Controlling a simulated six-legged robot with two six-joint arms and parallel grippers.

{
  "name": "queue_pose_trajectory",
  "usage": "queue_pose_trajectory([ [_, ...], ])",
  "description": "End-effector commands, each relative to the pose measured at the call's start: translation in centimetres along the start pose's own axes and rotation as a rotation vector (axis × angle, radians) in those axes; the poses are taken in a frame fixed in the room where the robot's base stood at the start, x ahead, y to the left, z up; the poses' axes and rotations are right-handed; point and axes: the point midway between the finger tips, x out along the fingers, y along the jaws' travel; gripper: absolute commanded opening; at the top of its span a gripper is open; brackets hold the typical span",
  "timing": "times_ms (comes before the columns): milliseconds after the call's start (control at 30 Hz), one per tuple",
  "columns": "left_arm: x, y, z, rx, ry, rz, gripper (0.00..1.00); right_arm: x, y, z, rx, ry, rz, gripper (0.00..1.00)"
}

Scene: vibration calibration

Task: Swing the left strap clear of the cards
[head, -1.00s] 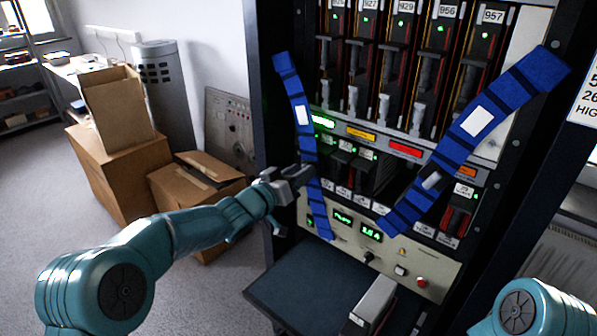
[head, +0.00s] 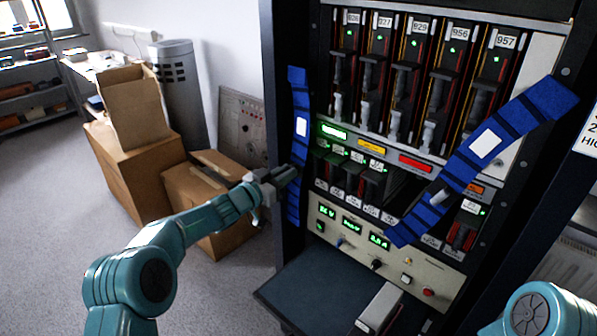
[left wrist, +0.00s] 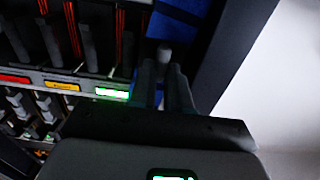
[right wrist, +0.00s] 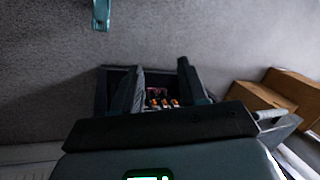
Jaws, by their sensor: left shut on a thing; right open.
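The left strap (head: 301,102), blue with a white label, hangs nearly upright along the rack's left edge, beside the cards. My left gripper (head: 289,174) is shut at the strap's lower half. In the left wrist view its fingers (left wrist: 165,80) close around a small grey peg (left wrist: 165,52) in front of the blue strap (left wrist: 180,20). The lower row of cards (head: 345,172) shows uncovered at its left end, with a dark gap further right. My right gripper (right wrist: 158,85) is open, seen only in its own wrist view, with no thing clearly held.
A second blue strap (head: 470,165) slants across the rack's right side. An upper row of numbered cards (head: 405,75) is above. A dark shelf (head: 310,290) juts out below, with a grey module (head: 381,308) on it. Cardboard boxes (head: 140,180) stand at left.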

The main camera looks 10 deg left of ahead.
Motion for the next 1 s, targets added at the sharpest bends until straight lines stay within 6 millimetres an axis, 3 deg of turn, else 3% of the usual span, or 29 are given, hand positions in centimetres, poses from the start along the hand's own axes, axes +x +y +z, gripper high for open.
queue_pose_trajectory([
  [333,0.0,-0.5,-0.2,0.019,0.004,-0.001,0.0,-0.1,-0.1,0.0,0.0,-0.001,0.0,0.43],
  [367,0.0,-0.5,-0.2,0.018,0.004,-0.001,0.23,-0.1,-0.1,0.0,0.0,-0.001,0.0,0.43],
  [400,0.0,-0.4,-0.2,0.018,0.004,-0.001,0.36,-0.1,-0.1,0.0,0.0,0.0,0.0,0.43],
  [433,0.0,-0.4,-0.2,0.018,0.004,-0.001,0.43,-0.1,-0.1,0.0,0.0,0.0,0.0,0.43],
  [767,-0.2,-0.4,0.0,0.017,0.002,-0.001,0.43,0.0,0.0,0.0,0.0,-0.001,0.0,0.43],
  [1000,-3.5,-0.5,0.1,0.016,0.003,-0.003,0.43,1.1,0.4,0.0,0.0,0.0,0.0,0.43],
])
